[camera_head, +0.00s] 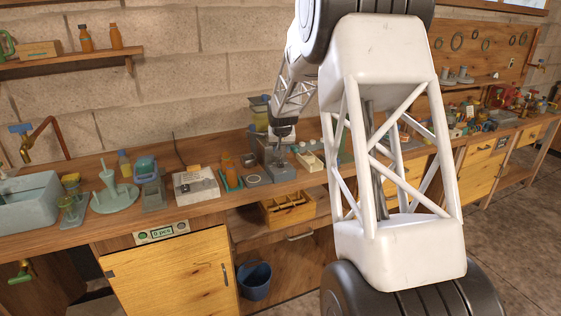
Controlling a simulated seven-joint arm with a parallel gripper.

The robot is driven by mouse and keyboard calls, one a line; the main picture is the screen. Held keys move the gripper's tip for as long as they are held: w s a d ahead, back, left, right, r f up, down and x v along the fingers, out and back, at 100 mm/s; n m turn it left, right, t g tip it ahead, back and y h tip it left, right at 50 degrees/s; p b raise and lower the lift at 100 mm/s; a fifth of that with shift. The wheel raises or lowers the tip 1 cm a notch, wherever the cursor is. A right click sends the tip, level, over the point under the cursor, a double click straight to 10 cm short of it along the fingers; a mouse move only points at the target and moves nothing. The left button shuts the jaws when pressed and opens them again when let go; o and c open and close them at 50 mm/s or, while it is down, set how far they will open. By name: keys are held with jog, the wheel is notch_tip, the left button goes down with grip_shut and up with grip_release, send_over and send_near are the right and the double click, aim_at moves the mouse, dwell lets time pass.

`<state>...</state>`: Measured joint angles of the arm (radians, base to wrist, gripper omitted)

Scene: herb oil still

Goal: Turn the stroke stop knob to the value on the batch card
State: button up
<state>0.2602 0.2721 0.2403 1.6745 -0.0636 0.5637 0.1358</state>
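My gripper (283,131) is a small dark shape at the end of my white lattice arm. It points down over a grey bench device (276,161) near the middle of the workbench. Whether it touches the device cannot be told at this size, nor whether its fingers are open or shut. I cannot make out the stroke stop knob; it may be too small or hidden by the gripper. No batch card can be read in this view.
My arm hides part of the workbench (105,225) right of the device. Close left stand an orange bottle (228,161) and a white box (195,184). A blue bucket (254,281) stands below.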

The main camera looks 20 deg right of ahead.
aim_at(280, 160)
jog(key=shift+f, duration=0.1)
jog(key=shift+x, duration=3.85)
jog(key=shift+c, duration=0.5)
grip_shut()
